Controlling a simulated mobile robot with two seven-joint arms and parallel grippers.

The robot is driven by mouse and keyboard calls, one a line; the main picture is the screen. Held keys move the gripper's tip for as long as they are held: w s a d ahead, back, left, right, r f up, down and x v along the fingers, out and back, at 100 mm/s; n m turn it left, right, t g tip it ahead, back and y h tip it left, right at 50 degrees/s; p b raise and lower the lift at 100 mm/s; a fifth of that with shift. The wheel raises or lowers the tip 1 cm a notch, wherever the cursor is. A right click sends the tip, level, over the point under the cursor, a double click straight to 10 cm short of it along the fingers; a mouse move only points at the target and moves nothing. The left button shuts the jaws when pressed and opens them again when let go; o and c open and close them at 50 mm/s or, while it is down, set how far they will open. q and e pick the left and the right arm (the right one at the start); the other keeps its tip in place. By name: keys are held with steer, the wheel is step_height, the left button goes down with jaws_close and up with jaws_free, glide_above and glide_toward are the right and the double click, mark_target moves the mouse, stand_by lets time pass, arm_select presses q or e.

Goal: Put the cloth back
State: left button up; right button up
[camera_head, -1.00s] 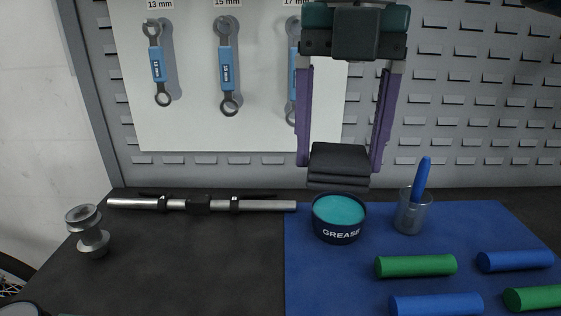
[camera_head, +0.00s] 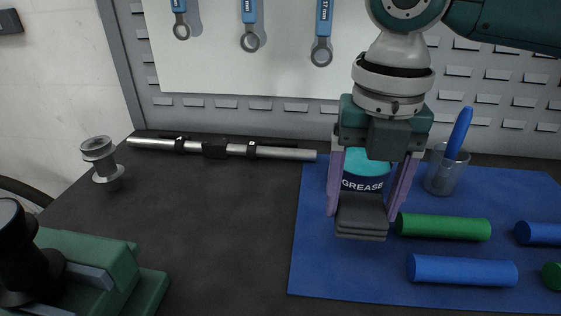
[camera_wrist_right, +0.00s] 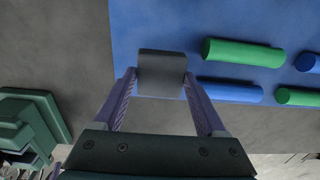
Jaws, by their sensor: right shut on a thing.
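The cloth (camera_head: 361,214) is a dark grey folded stack. My right gripper (camera_head: 361,208) is shut on it, with a purple finger on each side. It is in front of the grease tin (camera_head: 364,172) and over the blue mat (camera_head: 320,265), partly covering the tin. In the right wrist view the cloth (camera_wrist_right: 162,70) sits between the fingertips over the mat's corner region. I cannot tell its exact height above the mat. My left gripper is not in view.
Green (camera_head: 442,227) and blue (camera_head: 462,270) handle grips lie on the mat, close right of the cloth. A clear cup (camera_head: 444,172) holds a blue grip. A metal bar (camera_head: 280,152) lies at the back. A green device (camera_head: 105,275) stands front left. The dark bench middle (camera_head: 215,220) is clear.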

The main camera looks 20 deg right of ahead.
mark_target(362, 206)
steer(key=shift+f+b, duration=0.35)
steer(key=shift+f, duration=1.75)
steer(key=shift+f, duration=0.15)
steer(key=o, duration=1.1)
steer(key=shift+o, duration=0.2)
